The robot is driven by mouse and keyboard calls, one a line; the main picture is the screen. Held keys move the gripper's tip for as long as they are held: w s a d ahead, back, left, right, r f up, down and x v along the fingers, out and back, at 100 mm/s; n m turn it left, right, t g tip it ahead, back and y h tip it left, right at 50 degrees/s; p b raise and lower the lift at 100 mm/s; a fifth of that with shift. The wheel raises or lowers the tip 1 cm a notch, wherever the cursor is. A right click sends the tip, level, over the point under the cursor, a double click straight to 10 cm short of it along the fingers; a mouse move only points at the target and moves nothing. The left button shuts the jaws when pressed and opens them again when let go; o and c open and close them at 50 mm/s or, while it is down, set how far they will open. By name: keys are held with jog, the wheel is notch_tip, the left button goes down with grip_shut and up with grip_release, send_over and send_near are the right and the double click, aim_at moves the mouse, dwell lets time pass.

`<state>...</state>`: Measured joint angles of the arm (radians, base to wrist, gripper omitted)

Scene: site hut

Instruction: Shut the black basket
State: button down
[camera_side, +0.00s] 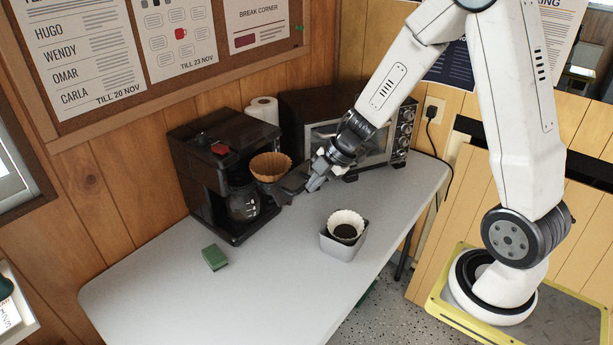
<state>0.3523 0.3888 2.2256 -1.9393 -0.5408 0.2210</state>
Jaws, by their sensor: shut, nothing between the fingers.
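The black coffee maker (212,170) stands at the back left of the table with a glass carafe (243,203) inside. Its black basket (289,185) is swung out to the right side of the machine. A brown paper filter (271,165) sits in the basket and hides much of it. My gripper (311,185) is shut and empty. It is just right of the basket, at about its height. I cannot tell whether they touch.
A grey bin (338,248) holding a white filter with dark grounds stands front right of the basket. A green sponge (215,257) lies in front of the machine. A toaster oven (345,140) and paper towel rolls (263,109) stand behind. The front left table is clear.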

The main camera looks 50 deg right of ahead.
aim_at(270, 161)
jog(key=w, duration=1.3)
jog(key=shift+w, duration=0.4)
jog(key=shift+s, duration=0.2)
jog(key=s, duration=0.2)
jog(key=s+r, duration=0.1)
jog(key=s, duration=0.1)
jog(key=shift+s, duration=0.1)
jog(key=v, duration=0.9)
jog(key=shift+d+r, duration=0.25)
jog(key=shift+d, duration=0.05)
jog(key=shift+a, duration=0.1)
